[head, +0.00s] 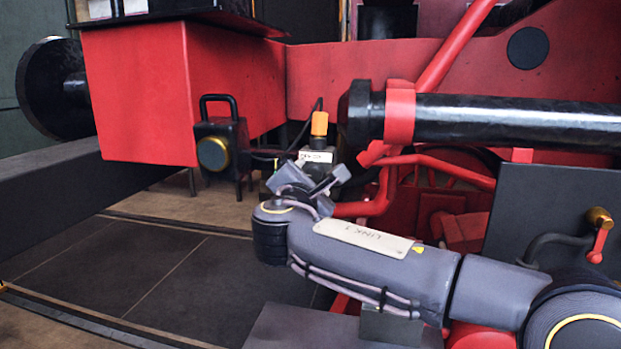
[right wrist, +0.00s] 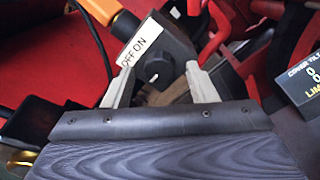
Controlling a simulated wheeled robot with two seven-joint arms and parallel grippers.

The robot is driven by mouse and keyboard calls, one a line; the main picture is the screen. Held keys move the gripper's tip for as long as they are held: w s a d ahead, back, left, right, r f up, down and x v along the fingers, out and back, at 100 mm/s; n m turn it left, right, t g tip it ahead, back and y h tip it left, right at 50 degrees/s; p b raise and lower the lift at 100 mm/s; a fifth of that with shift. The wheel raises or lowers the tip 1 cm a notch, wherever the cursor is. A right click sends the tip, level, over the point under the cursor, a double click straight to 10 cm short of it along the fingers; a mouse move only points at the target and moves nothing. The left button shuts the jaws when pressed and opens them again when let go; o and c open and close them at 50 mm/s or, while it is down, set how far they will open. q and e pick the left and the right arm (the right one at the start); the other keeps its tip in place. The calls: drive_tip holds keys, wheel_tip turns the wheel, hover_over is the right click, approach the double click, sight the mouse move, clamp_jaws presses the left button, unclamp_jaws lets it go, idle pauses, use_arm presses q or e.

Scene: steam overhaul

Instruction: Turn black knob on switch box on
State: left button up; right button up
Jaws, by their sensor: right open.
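The switch box (right wrist: 178,52) is a grey box with a white OFF/ON label (right wrist: 138,43) and an orange part (right wrist: 112,18) beside it. Its black knob (right wrist: 158,71) is round and faces my right wrist camera. My right gripper (right wrist: 160,76) is open, with one pale finger on each side of the knob. Gaps show between fingers and knob; I cannot tell the depth between them. In the head view, the switch box (head: 322,152) stands just behind my right gripper (head: 312,178), and the knob is hidden. My left gripper is not in view.
A thick black cylinder (head: 490,122) and red pipes (head: 445,165) lie to the right. Open floor (head: 130,270) is at lower left.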

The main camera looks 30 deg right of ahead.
drive_tip(key=shift+c, duration=0.4)
drive_tip(key=c, duration=0.9)
drive_tip(key=shift+f+m+b, duration=0.15)
drive_tip(key=shift+m+b, duration=0.15)
drive_tip(key=shift+b, duration=0.4)
drive_tip(key=m+b, duration=1.3)
drive_tip(key=shift+f+h, duration=0.1)
drive_tip(key=shift+h, duration=0.2)
drive_tip(key=shift+m+b, duration=1.3)
drive_tip(key=shift+m, duration=1)
drive_tip(key=shift+r, duration=0.2)
drive_tip(key=o, duration=1)
